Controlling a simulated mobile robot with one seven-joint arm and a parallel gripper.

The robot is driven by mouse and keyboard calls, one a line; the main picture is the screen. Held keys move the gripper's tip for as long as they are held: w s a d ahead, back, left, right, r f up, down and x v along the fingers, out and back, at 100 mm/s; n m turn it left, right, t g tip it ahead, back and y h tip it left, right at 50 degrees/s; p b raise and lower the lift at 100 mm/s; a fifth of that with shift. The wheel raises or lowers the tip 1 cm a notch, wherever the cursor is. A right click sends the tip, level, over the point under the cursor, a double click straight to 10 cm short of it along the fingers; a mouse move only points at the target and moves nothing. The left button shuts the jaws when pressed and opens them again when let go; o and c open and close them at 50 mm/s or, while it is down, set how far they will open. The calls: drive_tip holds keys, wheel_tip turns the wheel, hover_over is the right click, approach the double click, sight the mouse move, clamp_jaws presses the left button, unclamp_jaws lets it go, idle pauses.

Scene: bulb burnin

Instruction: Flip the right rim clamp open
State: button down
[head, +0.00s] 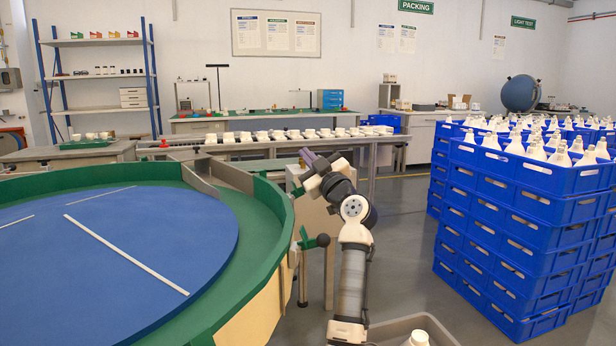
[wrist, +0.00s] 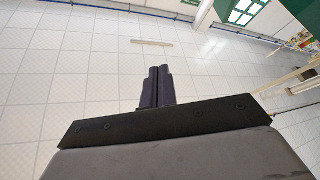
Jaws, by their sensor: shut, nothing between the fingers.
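The big round table has a green rim (head: 268,235) around a blue disc (head: 130,250). At the rim's right edge sits a clamp (head: 306,240) with a green part, a dark knob and a post below it. My arm passes close to its right side, and I cannot tell from here whether it is open or closed. My gripper (head: 308,158) is raised above and beyond the clamp, apart from it. Its dark purple fingers also show in the wrist view (wrist: 157,85), together and empty, pointing at the white tiled ceiling. The clamp is not in the wrist view.
Stacked blue crates (head: 510,220) full of white bulbs stand on the right. A conveyor (head: 270,142) with white parts runs behind my gripper. A grey bin (head: 385,330) with a white item is at the bottom. Grey floor is free between my arm and the crates.

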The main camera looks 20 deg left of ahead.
wheel_tip(320, 180, up, 12)
drive_tip(key=p, duration=0.2)
idle(0.5)
